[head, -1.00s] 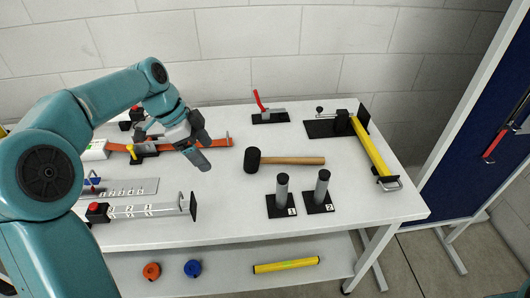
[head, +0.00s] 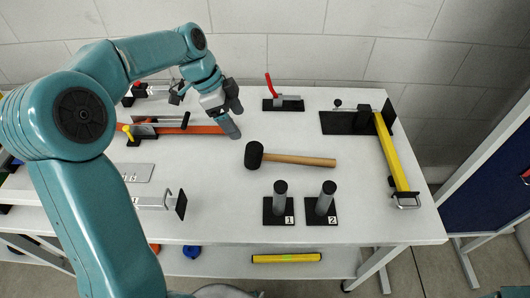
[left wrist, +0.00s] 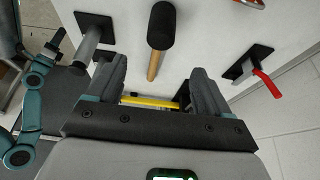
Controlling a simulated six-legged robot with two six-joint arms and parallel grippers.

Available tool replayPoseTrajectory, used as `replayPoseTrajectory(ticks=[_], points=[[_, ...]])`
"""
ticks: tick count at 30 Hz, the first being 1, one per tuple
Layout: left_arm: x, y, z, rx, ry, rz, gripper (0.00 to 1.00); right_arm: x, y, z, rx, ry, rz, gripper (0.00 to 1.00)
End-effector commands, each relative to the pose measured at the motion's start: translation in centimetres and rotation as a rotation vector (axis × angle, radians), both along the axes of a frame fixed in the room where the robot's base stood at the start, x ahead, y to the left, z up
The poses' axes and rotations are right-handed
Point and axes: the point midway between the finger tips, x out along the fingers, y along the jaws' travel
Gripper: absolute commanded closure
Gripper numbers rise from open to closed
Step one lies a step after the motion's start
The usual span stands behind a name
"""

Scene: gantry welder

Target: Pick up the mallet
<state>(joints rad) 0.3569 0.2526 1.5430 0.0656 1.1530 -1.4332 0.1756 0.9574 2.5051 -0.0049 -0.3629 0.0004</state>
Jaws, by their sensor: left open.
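The mallet lies flat on the white table (head: 370,225) in the head view. Its black head (head: 254,154) is at the left and its wooden handle (head: 300,159) points right. My left gripper (head: 233,120) is open and empty above the table, up and left of the mallet head and apart from it. In the left wrist view the mallet (left wrist: 160,27) shows beyond the gap between the open fingers (left wrist: 155,82), with part of its handle visible.
Two grey posts on black bases, numbered 1 (head: 280,200) and 2 (head: 323,200), stand in front of the mallet. A red-handled clamp (head: 284,102) is behind it. A yellow bar (head: 395,152) is at the right. An orange strip (head: 175,130) lies at the left.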

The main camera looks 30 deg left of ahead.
Motion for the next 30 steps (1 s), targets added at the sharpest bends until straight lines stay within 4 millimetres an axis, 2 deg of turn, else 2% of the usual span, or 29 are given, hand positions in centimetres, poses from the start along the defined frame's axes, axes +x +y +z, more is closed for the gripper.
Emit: replayPoseTrajectory(ticks=[3, 9, 17, 24, 30], points=[[0.2, -1.1, -2.8, -0.003, 0.006, -0.003, 0.2, 0.0, 0.0, 0.0, 0.0, 0.0, -0.001, 0.4], [1.0, -2.6, -6.6, -0.002, 0.004, -0.003, 0.2, 0.0, 0.0, 0.2, 0.0, 0.0, 0.0, 0.4], [1.8, -3.5, -8.6, -0.002, 0.003, -0.002, 0.2, 0.0, 0.0, 0.6, 0.0, 0.0, 0.0, 0.4], [3.1, -4.9, -12.0, -0.002, 0.004, -0.002, 0.2, 0.0, 0.0, 1.4, 0.0, 0.0, 0.0, 0.4], [3.4, -5.1, -12.8, 0.0, 0.0, -0.001, 0.2, 0.0, 0.0, 1.4, 0.0, 0.0, 0.0, 0.4]])
